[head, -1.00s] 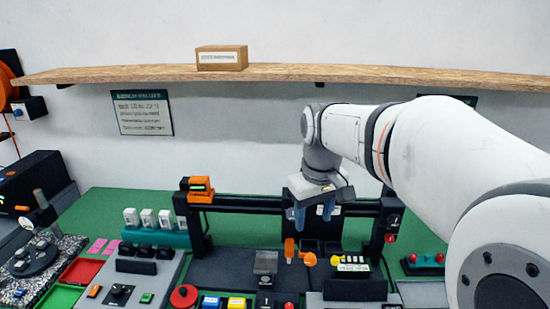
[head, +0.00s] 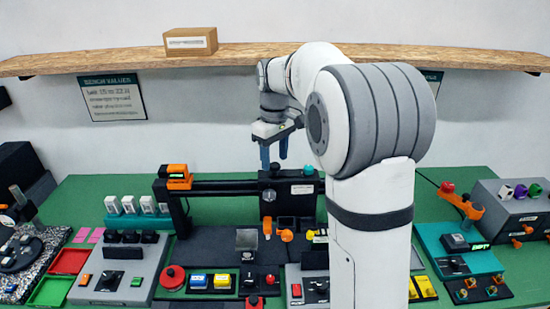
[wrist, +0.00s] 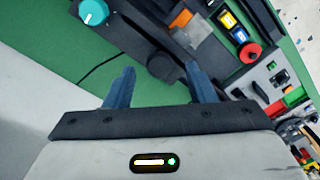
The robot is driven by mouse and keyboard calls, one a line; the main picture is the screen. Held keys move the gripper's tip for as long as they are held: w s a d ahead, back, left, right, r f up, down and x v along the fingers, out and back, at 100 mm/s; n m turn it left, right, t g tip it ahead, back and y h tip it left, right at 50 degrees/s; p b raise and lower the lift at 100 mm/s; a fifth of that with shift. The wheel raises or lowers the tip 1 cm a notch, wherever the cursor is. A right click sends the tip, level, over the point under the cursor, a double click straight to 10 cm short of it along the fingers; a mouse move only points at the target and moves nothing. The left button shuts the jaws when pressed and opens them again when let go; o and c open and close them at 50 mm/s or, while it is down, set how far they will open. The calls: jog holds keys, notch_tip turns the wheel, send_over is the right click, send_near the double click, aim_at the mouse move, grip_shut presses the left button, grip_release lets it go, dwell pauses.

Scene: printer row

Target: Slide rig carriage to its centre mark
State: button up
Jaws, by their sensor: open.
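The rig is a black gantry with a crossbar (head: 225,188) above the bench. A dark carriage block (head: 288,178) with a white label sits towards the right part of the bar. My gripper (head: 274,160) is open and empty, fingers pointing down, just above the carriage in the head view. In the wrist view its blue fingers (wrist: 160,74) are spread apart, one on each side of the knob in the picture. Contact cannot be told. I cannot make out a centre mark.
An orange unit (head: 178,171) tops the rig's left post. A teal knob (head: 309,170) is at its right end. Switch panels, a red mushroom button (head: 173,277) and trays fill the front. A wooden shelf (head: 110,60) runs above. My arm hides the bench right of the rig.

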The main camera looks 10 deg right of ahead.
jog(key=shift+f, duration=0.8)
jog(key=shift+c, duration=0.5)
grip_shut()
